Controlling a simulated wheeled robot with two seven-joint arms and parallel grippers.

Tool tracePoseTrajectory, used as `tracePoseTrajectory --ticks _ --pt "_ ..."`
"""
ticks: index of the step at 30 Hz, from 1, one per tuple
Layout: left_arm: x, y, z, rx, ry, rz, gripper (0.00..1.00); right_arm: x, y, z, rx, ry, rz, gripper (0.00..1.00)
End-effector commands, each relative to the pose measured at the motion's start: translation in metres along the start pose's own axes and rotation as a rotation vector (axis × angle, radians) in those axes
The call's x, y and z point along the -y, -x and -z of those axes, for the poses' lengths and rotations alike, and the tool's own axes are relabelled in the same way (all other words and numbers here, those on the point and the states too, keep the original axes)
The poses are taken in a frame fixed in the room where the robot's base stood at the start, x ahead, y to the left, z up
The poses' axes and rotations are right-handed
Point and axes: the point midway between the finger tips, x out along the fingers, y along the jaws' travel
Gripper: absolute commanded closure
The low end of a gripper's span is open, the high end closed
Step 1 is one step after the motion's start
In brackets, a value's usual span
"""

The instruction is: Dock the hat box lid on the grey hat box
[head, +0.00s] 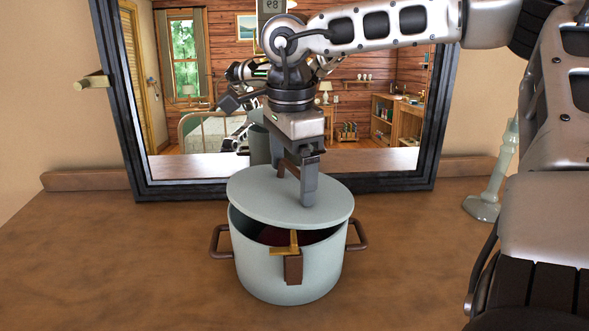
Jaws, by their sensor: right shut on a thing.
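The hat box lid (258,202) is a flat pale grey-green disc above the grey hat box (258,268). The lid covers most of the opening, with a gap at the front where a dark reddish inside shows. Whether its back edge touches the rim is hidden. The box stands upright with brown side handles and a brass-and-brown clasp (292,262) at the front. My left gripper is not directly in view.
A dark-framed mirror (118,105) stands behind the box and reflects the room and my arm. A pale glass candlestick (492,180) stands at the right, near my right arm. The wooden top (110,260) is clear at left.

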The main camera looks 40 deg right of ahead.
Motion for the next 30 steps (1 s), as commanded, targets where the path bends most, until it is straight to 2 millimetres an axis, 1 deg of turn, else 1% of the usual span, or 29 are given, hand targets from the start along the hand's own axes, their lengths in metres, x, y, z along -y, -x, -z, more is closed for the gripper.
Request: tracePoseTrajectory --ticks 15,30 --pt "0.000 -0.001 -0.002 0.001 0.000 0.000 0.64 0.000 0.000 -0.003 0.003 0.000 -0.001 0.55" --pt "0.000 -0.006 -0.010 0.002 0.001 0.000 0.64 -0.001 -0.012 -0.003 0.003 0.000 -0.004 0.55"
